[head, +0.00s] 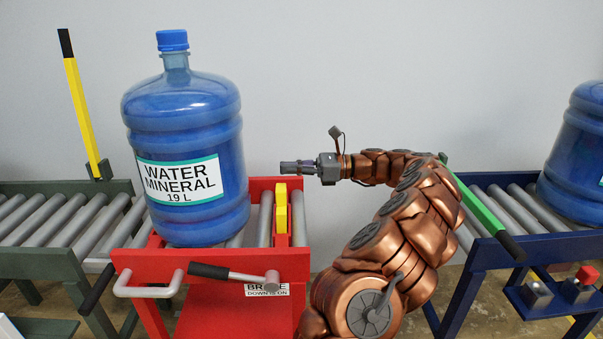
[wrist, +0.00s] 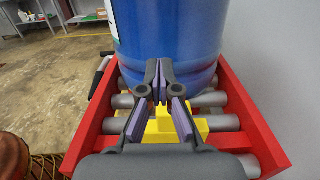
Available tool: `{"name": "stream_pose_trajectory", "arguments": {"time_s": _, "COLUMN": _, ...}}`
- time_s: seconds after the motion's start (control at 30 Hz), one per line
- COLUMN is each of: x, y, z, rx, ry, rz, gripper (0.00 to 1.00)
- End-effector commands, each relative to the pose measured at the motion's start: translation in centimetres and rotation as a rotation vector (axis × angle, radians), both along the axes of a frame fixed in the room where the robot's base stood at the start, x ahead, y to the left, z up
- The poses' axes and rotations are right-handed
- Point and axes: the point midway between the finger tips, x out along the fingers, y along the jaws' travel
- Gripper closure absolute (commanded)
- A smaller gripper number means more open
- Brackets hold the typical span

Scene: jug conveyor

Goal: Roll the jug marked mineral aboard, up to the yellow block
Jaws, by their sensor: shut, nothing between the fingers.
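The blue jug labelled WATER MINERAL 19 L (head: 185,130) stands upright on the rollers of the red cart (head: 297,235), towards its left side. The yellow block (head: 281,212) is at the cart's right end; a strip of rollers shows between it and the jug. My gripper (head: 284,167) is right of the jug, above the block, pointing left at the jug's side with a gap in the head view. In the wrist view my gripper (wrist: 164,75) is shut and empty in front of the jug (wrist: 170,35), with the yellow block (wrist: 165,128) below.
A dark green roller conveyor (head: 40,264) adjoins the cart's left, with a raised yellow lever (head: 82,110). A brake handle (head: 235,274) is on the cart's front. At right, a blue conveyor (head: 490,255) bears another blue jug (head: 580,150) and a lowered green lever (head: 482,205).

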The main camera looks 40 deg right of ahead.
Motion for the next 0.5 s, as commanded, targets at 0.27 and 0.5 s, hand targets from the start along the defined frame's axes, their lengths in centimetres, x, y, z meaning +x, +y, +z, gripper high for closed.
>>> {"name": "stream_pose_trajectory", "arguments": {"time_s": 0.27, "x": 3.1, "y": 3.9, "z": -0.3, "rx": 0.001, "ry": -0.002, "rz": 0.005, "gripper": 1.0}}
{"name": "stream_pose_trajectory", "arguments": {"time_s": 0.5, "x": 5.1, "y": 5.8, "z": -0.2, "rx": -0.001, "ry": -0.002, "rz": 0.0, "gripper": 1.0}}
